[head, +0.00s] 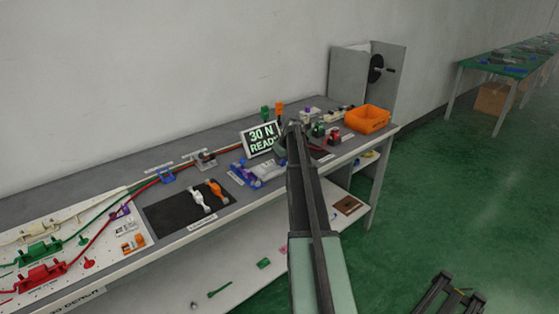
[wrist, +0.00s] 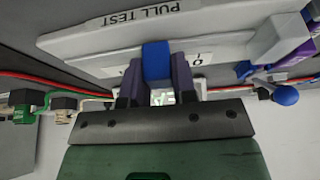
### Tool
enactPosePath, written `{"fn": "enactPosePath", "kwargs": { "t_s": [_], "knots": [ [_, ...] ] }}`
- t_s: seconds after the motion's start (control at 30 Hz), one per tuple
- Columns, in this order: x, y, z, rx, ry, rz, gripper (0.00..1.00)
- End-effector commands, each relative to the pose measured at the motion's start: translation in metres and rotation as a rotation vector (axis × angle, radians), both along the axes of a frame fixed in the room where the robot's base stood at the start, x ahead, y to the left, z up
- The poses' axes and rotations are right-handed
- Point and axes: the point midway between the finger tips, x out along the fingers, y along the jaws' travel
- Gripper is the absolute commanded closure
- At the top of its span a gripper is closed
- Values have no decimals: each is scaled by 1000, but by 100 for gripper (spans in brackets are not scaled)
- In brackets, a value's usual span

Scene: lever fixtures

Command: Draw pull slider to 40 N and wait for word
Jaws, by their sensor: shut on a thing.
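In the wrist view, my gripper (wrist: 157,78) is shut on a blue block, the pull slider (wrist: 157,58), with one dark finger on each side. The slider sits at the edge of a light grey fixture (wrist: 90,42) labelled PULL TEST. In the head view, a white-framed display (head: 262,139) reads 30 N and READY. The display is partly covered between my fingers in the wrist view.
A black mat (head: 173,214) with white and orange tools lies left of the fixture. Red and green cables run along the bench (head: 110,183). An orange bin (head: 369,118) stands at the right end.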

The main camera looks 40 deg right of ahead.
Motion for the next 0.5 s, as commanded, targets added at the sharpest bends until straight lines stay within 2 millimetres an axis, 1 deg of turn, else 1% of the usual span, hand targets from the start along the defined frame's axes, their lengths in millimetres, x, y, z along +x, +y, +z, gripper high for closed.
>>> {"fn": "enactPosePath", "kwargs": {
  "t_s": [0.03, 0.07, 0.3, 0.33, 0.47, 0.5],
  "knots": [
    [1, -7, 0, -2, 0, -1, 92],
    [1, -9, 0, -2, -1, -1, 92],
    [0, -10, 0, -1, -1, 0, 92],
    [0, -10, 0, -1, -1, 0, 71],
    [0, -9, 0, -1, -1, 0, 52],
    [0, -9, 0, -1, -1, 0, 49]
  ]
}}
